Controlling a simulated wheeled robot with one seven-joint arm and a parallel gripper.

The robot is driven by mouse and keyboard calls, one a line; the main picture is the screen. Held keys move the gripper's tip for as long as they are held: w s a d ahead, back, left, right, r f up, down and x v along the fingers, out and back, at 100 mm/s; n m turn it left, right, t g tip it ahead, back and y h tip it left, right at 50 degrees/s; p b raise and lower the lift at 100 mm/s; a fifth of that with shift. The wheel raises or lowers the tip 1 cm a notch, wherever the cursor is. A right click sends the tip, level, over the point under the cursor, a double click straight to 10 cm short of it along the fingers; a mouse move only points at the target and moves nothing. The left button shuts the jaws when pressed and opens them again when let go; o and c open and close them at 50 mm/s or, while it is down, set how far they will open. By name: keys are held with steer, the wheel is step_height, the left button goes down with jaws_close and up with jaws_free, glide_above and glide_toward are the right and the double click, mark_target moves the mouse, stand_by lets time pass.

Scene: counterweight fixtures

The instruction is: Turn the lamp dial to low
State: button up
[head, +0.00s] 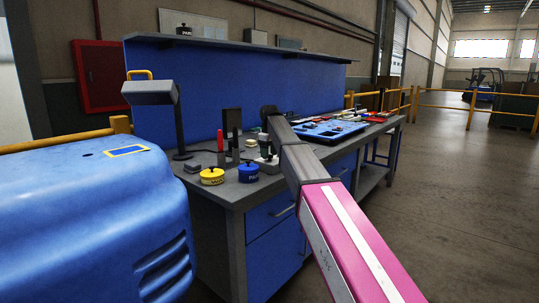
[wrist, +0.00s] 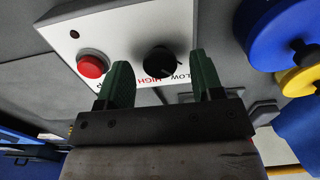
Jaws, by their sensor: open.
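The dial (wrist: 160,60) is a round black knob on a light control panel (wrist: 125,30), with the words LOW and HIGH printed beside it. Its pointer setting is too dark to tell. A red button (wrist: 92,63) sits left of the dial. My gripper (wrist: 160,76) is open, with its green fingers on either side of the dial's near edge; contact cannot be told. In the head view, my gripper (head: 264,142) is over the workbench, above the control box (head: 268,165), which is partly hidden. The desk lamp (head: 150,93) stands at the left of the bench.
A blue tray (head: 328,130) lies to the right. A shelf (head: 240,43) runs above.

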step_height(320, 180, up, 10)
steer(key=shift+r, duration=0.2)
stand_by(0.4)
